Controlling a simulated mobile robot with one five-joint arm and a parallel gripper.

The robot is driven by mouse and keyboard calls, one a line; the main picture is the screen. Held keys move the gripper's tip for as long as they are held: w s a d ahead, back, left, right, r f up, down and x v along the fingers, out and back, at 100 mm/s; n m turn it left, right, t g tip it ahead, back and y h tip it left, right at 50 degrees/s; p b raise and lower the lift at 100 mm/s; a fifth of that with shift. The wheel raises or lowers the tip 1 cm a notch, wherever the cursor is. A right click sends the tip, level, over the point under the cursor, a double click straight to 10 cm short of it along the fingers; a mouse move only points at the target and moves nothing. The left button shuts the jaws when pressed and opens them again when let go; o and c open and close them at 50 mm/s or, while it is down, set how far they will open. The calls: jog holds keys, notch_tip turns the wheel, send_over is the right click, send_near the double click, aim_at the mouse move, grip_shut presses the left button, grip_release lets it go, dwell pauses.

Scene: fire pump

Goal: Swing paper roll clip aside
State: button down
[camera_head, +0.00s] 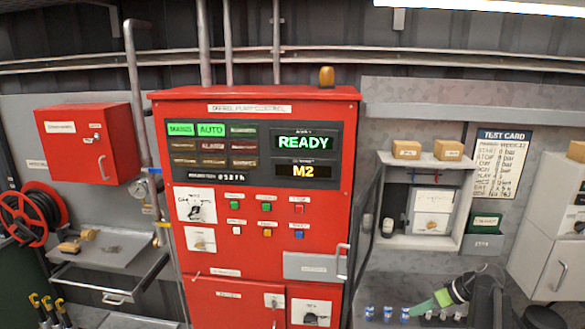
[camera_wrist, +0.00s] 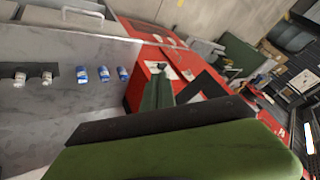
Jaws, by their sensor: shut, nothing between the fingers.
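The white paper recorder (camera_head: 434,208) stands inside an open white shelf box on the wall, right of the red pump cabinet. A pale paper strip shows on its front. I cannot make out a separate paper roll clip at this size. My gripper (camera_head: 424,306) has green fingers and is at the lower right, below the shelf box and apart from the recorder. The fingers are shut and empty. In the wrist view the green fingers (camera_wrist: 160,108) fill the lower middle, and the recorder cannot be picked out there.
Small blue-labelled bottles (camera_head: 388,312) stand in a row by my gripper; they also show in the wrist view (camera_wrist: 103,73). A white cabinet (camera_head: 550,235) is at the right.

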jog(key=s+a+f+m+g+h+b, duration=0.1)
jog(key=s+a+f+h+b, duration=0.1)
jog(key=a+f, duration=0.3)
jog(key=s+a+f+m+g+h+b, duration=0.2)
jog(key=a+f, duration=0.3)
jog(key=a, duration=0.8)
jog(key=s+a+f+m+g+h+b, duration=0.1)
jog(key=a+f+b, duration=0.3)
jog(key=a, duration=0.6)
jog(key=shift+s+f+h, duration=0.65)
jog(key=shift+s+h, duration=0.15)
